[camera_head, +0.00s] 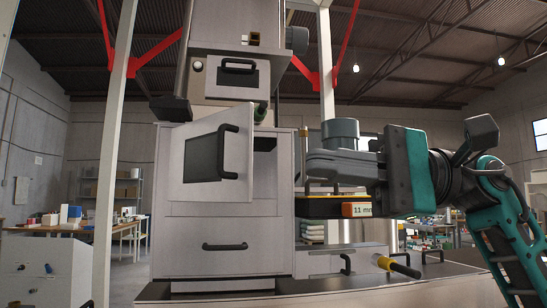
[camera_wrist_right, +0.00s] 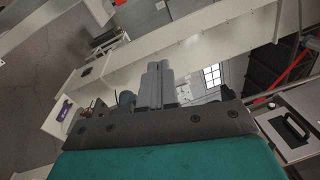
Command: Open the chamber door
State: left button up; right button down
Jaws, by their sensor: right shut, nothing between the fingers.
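The chamber door (camera_head: 190,165) is a pale grey panel with a dark window and a black bar handle (camera_head: 230,152). It stands ajar on the front of the machine, its handle edge swung out; a dark opening (camera_head: 265,145) shows beside that edge. My right gripper (camera_head: 318,165) is to the right of the door, clear of its handle, pointing left. In the right wrist view its two grey fingers (camera_wrist_right: 160,80) are together with nothing between them. My left gripper is not in view.
A drawer front with a black handle (camera_head: 225,246) is below the door, and a smaller handled panel (camera_head: 238,75) above it. A black-and-yellow unit labelled 11 mm (camera_head: 358,210) is below my right gripper. A yellow-collared black handle (camera_head: 398,266) sticks out lower right. A white post (camera_head: 113,150) stands left.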

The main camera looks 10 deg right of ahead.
aim_at(211, 156)
jog(key=i+l, duration=0.25)
jog(key=i, duration=0.15)
jog(key=i+l, duration=0.2)
jog(key=i, duration=0.2)
